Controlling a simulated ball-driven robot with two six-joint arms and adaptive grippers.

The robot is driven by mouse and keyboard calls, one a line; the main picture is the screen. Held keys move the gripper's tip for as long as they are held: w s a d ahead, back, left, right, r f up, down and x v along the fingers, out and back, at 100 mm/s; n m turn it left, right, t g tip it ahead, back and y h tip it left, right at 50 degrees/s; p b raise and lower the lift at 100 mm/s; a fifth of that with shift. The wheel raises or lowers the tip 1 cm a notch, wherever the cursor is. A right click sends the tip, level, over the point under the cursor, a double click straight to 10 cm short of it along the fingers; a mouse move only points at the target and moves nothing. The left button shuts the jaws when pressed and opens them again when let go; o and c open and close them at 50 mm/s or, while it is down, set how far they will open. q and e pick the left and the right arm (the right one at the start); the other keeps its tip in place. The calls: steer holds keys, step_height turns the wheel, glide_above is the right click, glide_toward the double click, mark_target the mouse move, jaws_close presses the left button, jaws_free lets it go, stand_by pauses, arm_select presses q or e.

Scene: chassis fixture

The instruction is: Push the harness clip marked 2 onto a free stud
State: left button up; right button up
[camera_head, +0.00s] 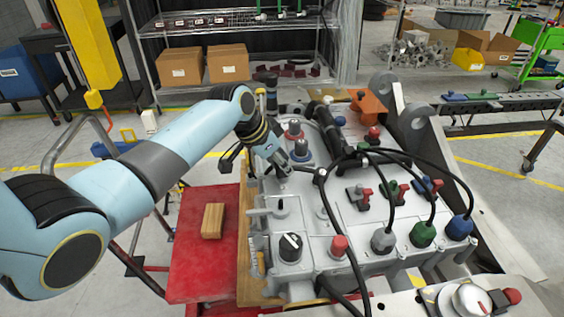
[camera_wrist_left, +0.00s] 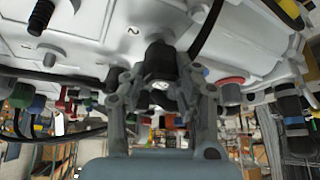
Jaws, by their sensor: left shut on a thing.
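My left gripper (camera_head: 287,163) is low over the grey chassis fixture (camera_head: 325,213), near its left side. In the left wrist view, its two fingers (camera_wrist_left: 163,78) are shut on a small dark part, the harness clip (camera_wrist_left: 160,60), with a pale round mark on it. The mark is too small to read for certain. A figure 2 is printed on the fixture face beside the clip. The clip looks close to that face, but I cannot tell whether it touches a stud. A black cable (camera_head: 333,225) runs past the gripper over the fixture. My right gripper is not in view.
Grey, green and blue connectors (camera_head: 423,234) with arching black cables stand at the fixture's right. A black knob (camera_head: 290,246) and a red knob (camera_head: 339,245) stand at the front. A wooden block (camera_head: 212,220) lies on the red table (camera_head: 190,262) at left.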

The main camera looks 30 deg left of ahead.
arm_select(q)
steer(key=shift+f, duration=0.4)
steer(key=o, duration=0.9)
step_height(320, 180, up, 6)
steer(key=p, duration=0.6)
steer(key=shift+r, duration=0.1)
